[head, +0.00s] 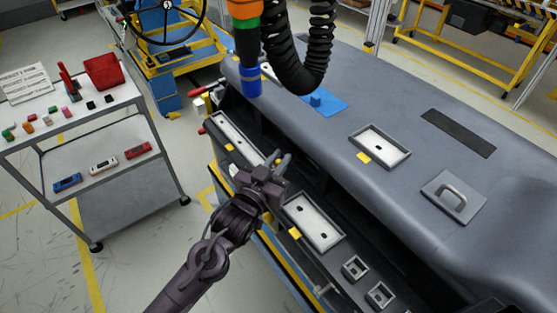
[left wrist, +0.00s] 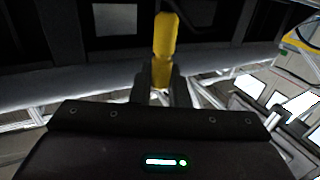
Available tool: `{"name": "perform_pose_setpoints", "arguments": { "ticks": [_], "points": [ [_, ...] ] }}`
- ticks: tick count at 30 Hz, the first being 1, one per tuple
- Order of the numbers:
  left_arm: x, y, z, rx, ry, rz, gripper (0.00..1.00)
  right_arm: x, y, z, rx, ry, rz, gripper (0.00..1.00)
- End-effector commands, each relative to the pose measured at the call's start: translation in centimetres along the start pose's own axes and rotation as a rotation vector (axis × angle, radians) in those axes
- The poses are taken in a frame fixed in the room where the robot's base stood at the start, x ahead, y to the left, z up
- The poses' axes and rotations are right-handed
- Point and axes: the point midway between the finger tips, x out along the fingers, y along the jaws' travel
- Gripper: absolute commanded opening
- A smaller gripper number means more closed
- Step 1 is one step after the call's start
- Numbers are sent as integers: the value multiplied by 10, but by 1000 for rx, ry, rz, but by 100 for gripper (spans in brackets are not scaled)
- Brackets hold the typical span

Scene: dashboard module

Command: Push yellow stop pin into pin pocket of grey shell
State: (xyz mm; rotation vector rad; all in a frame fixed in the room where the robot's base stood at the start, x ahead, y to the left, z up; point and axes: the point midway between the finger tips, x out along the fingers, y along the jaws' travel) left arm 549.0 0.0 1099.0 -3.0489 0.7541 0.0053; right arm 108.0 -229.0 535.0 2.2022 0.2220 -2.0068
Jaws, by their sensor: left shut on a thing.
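The yellow stop pin (left wrist: 165,45) stands up between the fingers of my left gripper (left wrist: 160,85) in the left wrist view, which is shut on its lower part. In the head view my left gripper (head: 279,163) is over the near edge of the long grey shell (head: 510,205), between two pale-lined recesses. The pin is mostly hidden by the gripper there. Two small square pockets (head: 355,268) with dark centres are in the lower part of the shell, right of and below the gripper. I cannot tell which opening is the pin pocket. My right gripper is not in view.
A black coiled hose (head: 305,75) and an orange, green and blue tool (head: 246,45) hang above the shell's far left end. A grey cart (head: 140,185) with small parts stands at the left. A handle plate (head: 453,197) sits on the shell top.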

Motion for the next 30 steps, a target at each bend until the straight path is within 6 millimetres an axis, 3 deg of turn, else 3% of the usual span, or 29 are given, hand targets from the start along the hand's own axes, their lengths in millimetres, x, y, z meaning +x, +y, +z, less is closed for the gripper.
{"name": "perform_pose_setpoints", "arguments": {
  "ticks": [30],
  "points": [
    [0, 0, 0, 0, 1, 0, 0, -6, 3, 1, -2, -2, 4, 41]
  ]
}}
